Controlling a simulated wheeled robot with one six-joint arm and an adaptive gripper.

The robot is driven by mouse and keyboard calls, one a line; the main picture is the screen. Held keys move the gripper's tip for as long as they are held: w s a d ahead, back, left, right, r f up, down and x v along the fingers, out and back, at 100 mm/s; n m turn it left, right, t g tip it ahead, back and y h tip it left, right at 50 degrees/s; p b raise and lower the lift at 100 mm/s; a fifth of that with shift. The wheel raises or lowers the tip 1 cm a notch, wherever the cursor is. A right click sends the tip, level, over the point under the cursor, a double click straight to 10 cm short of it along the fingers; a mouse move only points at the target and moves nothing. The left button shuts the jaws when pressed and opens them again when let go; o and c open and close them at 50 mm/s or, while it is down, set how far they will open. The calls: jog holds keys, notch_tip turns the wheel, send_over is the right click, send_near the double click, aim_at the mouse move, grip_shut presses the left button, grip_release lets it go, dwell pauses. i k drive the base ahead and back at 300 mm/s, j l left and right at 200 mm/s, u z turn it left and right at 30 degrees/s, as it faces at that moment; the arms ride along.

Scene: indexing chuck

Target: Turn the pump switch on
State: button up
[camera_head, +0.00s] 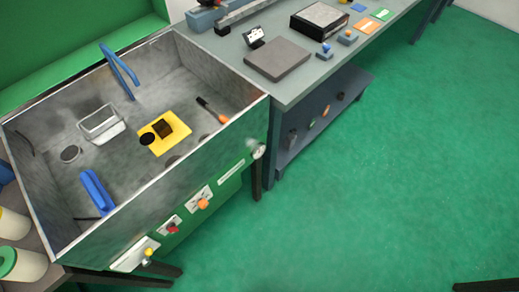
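The front panel (222,192) of a metal wash basin carries several controls. A yellow control (148,252) sits at the lower left on a pale plate. A red control (172,228) is up and to its right, and an orange control (203,203) is further right. A pale round part (258,151) is at the panel's right end. The labels are too small to read, so I cannot tell which control is the pump switch or how it is set. My gripper is not in view.
The basin (185,186) holds a blue spout (118,70), a wire basket (101,124), a yellow plate (155,145) with a dark block, an orange-handled tool (212,110) and a blue object (97,191). A workbench (291,93) adjoins at the right. Green floor (380,190) before the panel is clear.

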aim_at(171, 228)
jog(key=u, duration=1.3)
